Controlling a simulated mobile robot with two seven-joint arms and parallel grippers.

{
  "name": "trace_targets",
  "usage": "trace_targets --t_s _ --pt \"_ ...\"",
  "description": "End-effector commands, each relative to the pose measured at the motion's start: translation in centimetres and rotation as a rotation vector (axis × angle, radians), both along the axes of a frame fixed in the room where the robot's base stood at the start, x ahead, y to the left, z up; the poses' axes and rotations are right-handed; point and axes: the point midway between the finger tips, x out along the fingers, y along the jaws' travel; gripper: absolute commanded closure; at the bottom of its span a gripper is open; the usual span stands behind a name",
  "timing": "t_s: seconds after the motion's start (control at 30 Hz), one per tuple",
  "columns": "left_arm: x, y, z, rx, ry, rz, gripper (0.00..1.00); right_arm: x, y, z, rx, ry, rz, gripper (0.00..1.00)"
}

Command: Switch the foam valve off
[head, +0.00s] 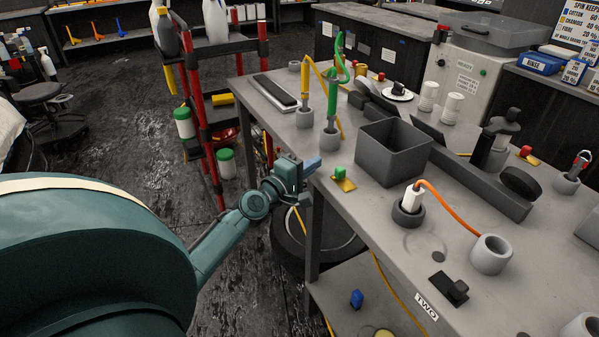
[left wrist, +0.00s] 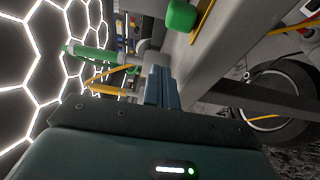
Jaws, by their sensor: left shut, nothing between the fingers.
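A green knob (head: 340,172) on a small yellow plate (head: 347,185) sits at the near left edge of the grey bench (head: 455,285). No label shows which valve is the foam one. My left gripper (head: 311,166) is shut and empty, just left of the green knob and apart from it, by the bench edge. In the left wrist view, the shut blue-grey fingers (left wrist: 162,88) point toward the bench edge, with the green knob (left wrist: 181,17) above them. My right gripper is not in view.
Behind the knob stand a grey open bin (head: 393,152) and grey holders with a green wand (head: 332,105) and a yellow wand (head: 305,98). A red shelf cart (head: 207,130) is beyond the bench's left end.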

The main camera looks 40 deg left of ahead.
Motion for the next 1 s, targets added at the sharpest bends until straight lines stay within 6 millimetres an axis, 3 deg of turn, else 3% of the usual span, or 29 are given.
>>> trace_targets --t_s 0.13,0.4,0.87,1.0 --pt "2.7 -0.2 0.1 -0.002 -0.002 0.0 1.0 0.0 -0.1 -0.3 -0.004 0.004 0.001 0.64" --pt "1.1 -3.3 0.2 -0.003 0.0 -0.001 1.0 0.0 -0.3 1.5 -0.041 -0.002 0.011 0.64" --pt "0.8 -3.9 0.0 0.0 0.0 0.0 1.0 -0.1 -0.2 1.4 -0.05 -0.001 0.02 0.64" --pt "0.3 -5.2 0.1 -0.003 0.003 -0.003 1.0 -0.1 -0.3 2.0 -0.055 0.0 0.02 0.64"
